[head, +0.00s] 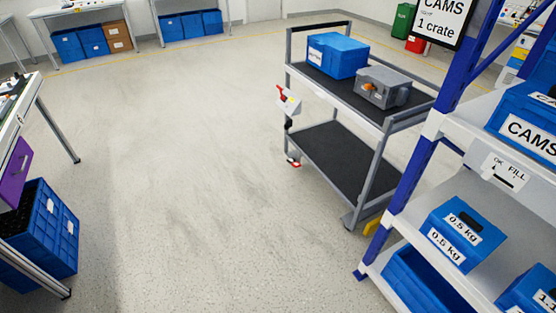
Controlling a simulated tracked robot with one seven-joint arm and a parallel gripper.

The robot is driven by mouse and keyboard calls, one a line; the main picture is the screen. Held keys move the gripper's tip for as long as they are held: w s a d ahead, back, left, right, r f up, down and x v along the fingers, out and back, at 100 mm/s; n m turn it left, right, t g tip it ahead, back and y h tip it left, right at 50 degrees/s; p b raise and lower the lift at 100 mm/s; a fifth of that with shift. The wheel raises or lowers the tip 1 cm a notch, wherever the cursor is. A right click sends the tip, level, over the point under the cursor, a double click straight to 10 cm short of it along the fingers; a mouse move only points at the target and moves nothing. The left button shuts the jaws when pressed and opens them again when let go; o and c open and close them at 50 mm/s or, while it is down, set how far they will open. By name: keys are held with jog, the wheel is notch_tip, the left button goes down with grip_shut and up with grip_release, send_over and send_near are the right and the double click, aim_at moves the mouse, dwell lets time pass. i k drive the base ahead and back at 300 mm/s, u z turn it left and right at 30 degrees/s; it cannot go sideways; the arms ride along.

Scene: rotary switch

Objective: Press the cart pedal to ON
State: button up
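The grey two-shelf cart (335,146) stands right of the middle in the head view. A small red and white part (294,162) sits low at its left corner near the floor; it looks like the pedal, but it is too small to tell its position or any marking. Higher on the same corner post is a light grey box (290,102) with a red lever tilted up to the left. A blue bin (337,56) and a grey case (383,87) with an orange part stand on the cart's top shelf. My gripper is not in view.
The floor (190,150) left of the cart is wide and clear. A blue-posted rack (408,190) with blue crates stands close on the right. A workbench with blue crates (48,235) stands on the left. Tables and crates line the back wall.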

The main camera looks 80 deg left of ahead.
aim_at(295, 164)
jog(key=u, duration=0.4)
jog(key=i, duration=0.2)
jog(key=u, duration=2)
jog(key=k, duration=0.9)
jog(key=u, duration=0.15)
jog(key=i, duration=0.95)
jog(key=z, duration=0.35)
jog(key=k, duration=0.2)
jog(key=u, duration=0.2)
